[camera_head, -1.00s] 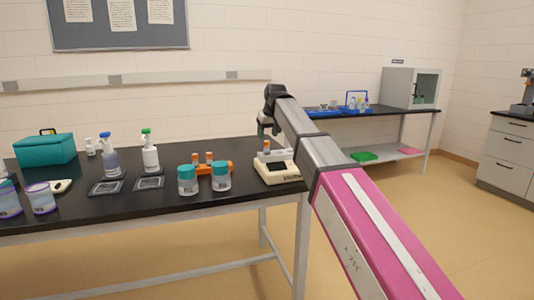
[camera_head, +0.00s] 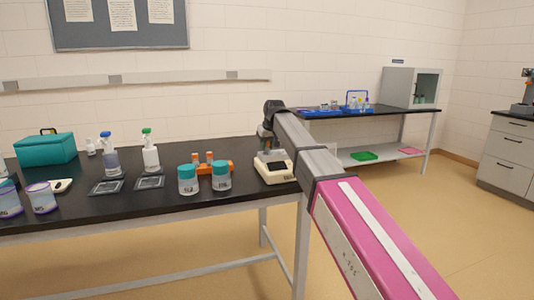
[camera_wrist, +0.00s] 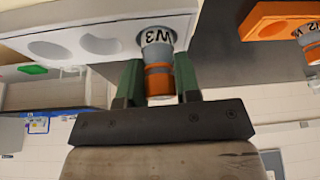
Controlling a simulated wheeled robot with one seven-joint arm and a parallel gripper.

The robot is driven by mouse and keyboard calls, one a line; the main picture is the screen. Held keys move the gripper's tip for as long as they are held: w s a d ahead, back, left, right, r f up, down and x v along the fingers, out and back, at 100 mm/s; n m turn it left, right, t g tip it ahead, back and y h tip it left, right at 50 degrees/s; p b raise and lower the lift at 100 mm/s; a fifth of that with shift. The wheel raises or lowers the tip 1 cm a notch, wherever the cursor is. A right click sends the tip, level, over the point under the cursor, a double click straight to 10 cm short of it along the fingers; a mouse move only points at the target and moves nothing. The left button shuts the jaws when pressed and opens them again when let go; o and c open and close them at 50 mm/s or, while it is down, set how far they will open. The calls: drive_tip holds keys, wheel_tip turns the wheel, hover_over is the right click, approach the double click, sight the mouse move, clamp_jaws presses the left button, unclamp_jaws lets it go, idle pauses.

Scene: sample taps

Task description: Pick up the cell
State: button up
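The cell (camera_wrist: 160,72) is a small grey cylinder with orange bands and a pale end, labelled W3. In the wrist view it stands in a round hole of the white holder (camera_wrist: 125,22). My gripper (camera_wrist: 159,78) has its two green fingers on either side of the cell, close to its orange part. I cannot tell whether the fingers touch it. In the head view my gripper (camera_head: 267,142) is low over the cream device (camera_head: 275,171), and it hides most of the cell.
Spray bottles (camera_head: 150,152) and a teal box (camera_head: 46,149) stand farther left on the black bench (camera_head: 130,203). A second bench (camera_head: 385,112) is at the back right.

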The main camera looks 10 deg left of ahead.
drive_tip(key=shift+c, duration=0.6)
drive_tip(key=shift+r, duration=0.1)
